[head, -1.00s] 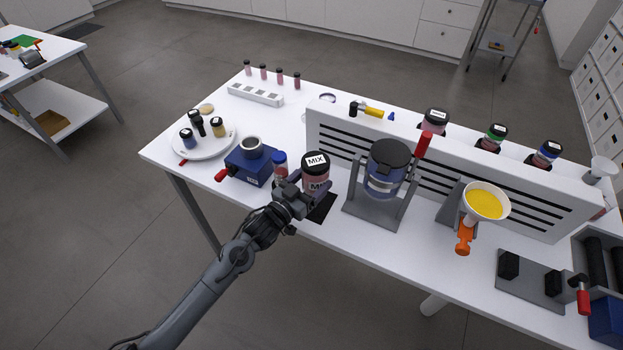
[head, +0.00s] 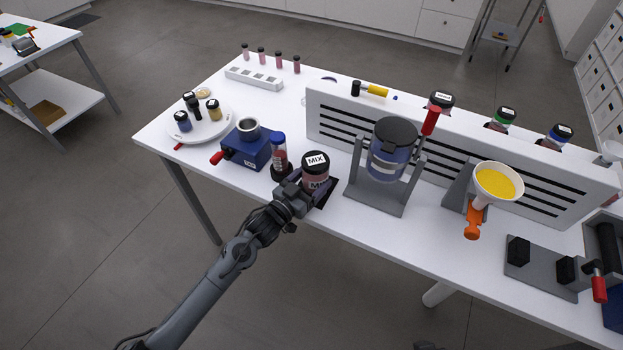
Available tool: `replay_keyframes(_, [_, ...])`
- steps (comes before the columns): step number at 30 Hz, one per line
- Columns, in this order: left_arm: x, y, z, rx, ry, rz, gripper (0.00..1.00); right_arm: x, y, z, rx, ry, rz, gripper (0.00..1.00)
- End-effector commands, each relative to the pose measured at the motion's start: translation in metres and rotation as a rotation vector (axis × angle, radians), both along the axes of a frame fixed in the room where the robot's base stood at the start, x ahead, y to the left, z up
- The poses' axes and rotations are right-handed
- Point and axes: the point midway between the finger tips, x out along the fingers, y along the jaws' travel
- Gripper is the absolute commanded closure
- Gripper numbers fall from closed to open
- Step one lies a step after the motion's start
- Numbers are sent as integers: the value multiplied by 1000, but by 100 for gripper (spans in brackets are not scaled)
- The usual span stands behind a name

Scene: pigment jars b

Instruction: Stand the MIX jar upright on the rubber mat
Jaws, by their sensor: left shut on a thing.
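The MIX jar (head: 316,169) has a dark lid with a white MIX label and a reddish body with a second label. It looks upright, at the black rubber mat (head: 327,192) near the table's front edge. My left gripper (head: 309,188) is shut on the jar's body from the front left. The gripper covers the jar's lower part and much of the mat, so I cannot tell whether the jar's base touches the mat. My right gripper is not in view.
A grey stand with a blue canister (head: 389,150) is close on the right. A slotted white panel (head: 335,118) rises behind.

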Motion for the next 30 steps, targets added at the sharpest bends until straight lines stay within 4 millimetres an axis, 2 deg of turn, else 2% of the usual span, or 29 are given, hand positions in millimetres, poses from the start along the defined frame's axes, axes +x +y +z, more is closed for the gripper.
replay_keyframes(28, [0, 0, -12, -1, -2, 0, 64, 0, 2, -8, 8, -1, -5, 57])
replay_keyframes(29, [0, 0, -11, -1, -2, 0, 18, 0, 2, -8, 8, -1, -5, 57])
replay_keyframes(30, [0, 0, -11, -1, -2, 0, 12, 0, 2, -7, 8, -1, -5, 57])
